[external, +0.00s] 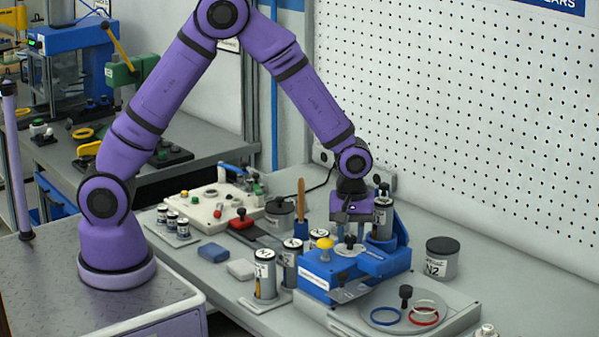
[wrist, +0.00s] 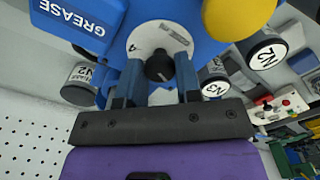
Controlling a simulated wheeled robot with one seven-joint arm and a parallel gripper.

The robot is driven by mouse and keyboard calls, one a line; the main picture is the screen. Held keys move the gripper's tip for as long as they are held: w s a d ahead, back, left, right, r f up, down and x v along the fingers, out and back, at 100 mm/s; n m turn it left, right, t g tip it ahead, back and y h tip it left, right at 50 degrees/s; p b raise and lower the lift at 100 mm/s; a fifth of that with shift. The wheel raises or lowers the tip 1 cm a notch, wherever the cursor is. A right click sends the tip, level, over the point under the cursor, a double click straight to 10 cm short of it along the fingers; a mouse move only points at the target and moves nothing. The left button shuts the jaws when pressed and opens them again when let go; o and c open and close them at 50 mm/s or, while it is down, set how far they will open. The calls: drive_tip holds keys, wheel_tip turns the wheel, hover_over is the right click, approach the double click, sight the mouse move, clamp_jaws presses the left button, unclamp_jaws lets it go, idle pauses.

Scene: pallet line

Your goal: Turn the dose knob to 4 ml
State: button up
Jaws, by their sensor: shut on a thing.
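The dose knob (wrist: 159,66) is small and black with a pale pointer mark, on a round white dial (wrist: 143,37) on top of a blue dispenser (external: 318,270). In the external view the knob (external: 350,241) shows just under my gripper (external: 351,228). In the wrist view my gripper (wrist: 157,72) has one finger on each side of the knob and is shut on it.
A yellow button (external: 325,243) stands on the dispenser, close beside the dial. A blue block marked GREASE (wrist: 78,18) is on the other side. Labelled canisters (external: 264,274) stand nearby, and an N2 canister (external: 441,258) is at right. A tray (external: 420,318) with rings lies in front.

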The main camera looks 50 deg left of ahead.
drive_tip(key=m, duration=1.2)
drive_tip(key=shift+m, duration=0.4)
drive_tip(key=m, duration=1.2)
drive_tip(key=shift+m, duration=0.4)
drive_tip(key=shift+r, duration=0.1)
